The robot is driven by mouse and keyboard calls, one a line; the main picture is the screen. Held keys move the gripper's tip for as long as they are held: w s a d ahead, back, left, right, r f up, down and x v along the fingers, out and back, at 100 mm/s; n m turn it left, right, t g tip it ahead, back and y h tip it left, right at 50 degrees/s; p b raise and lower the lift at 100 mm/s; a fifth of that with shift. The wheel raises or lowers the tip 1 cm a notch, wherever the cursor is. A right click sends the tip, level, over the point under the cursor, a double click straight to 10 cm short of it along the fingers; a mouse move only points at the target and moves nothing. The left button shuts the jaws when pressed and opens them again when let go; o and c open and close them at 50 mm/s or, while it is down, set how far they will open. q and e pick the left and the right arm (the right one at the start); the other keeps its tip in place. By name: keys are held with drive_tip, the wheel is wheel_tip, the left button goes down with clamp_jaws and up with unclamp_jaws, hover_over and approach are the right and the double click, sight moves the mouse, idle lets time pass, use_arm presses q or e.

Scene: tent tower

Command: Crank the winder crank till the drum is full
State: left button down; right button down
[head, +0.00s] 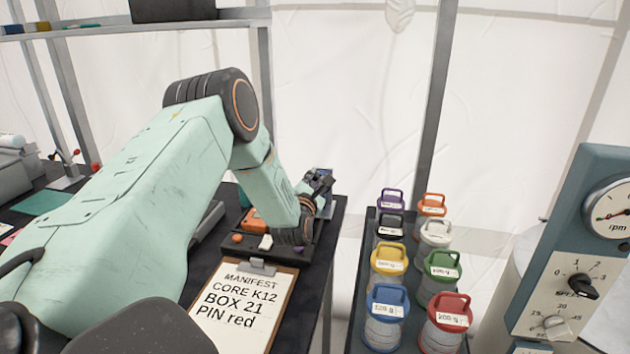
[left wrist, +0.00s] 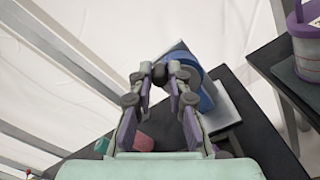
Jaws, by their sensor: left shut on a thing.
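My left gripper (head: 318,184) reaches to the back right corner of the dark bench in the head view. In the left wrist view my left gripper (left wrist: 161,73) is shut on a small dark knob, which looks like the winder crank's handle. The winder (left wrist: 206,96) shows beside the fingers as a blue round part with a grey plate. In the head view the arm and fingers hide most of the winder. How full the drum is cannot be told. My right gripper is in neither view.
Several lidded canisters (head: 388,305) stand on a table to the right. A speed panel (head: 570,290) with an rpm gauge stands far right.

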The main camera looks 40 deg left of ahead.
use_arm(q)
drive_tip(key=shift+w+d+m, duration=0.1)
drive_tip(key=shift+d+m, duration=0.1)
drive_tip(key=shift+m, duration=0.3)
drive_tip(key=d+f+m+b, duration=0.1)
drive_tip(key=m, duration=0.4)
drive_tip(key=w+d+f+m+b, duration=0.1)
drive_tip(key=m+b, duration=0.1)
drive_tip(key=m, duration=0.4)
drive_tip(key=w+d+f+m+b, duration=0.1)
drive_tip(key=m, duration=0.5)
drive_tip(key=shift+d+f+b, duration=0.25)
drive_tip(key=shift+b, duration=0.05)
drive_tip(key=shift+m, duration=0.3)
idle(0.4)
drive_tip(key=c, duration=1.3)
unclamp_jaws()
drive_tip(key=shift+f, duration=0.1)
drive_tip(key=shift+s, duration=0.1)
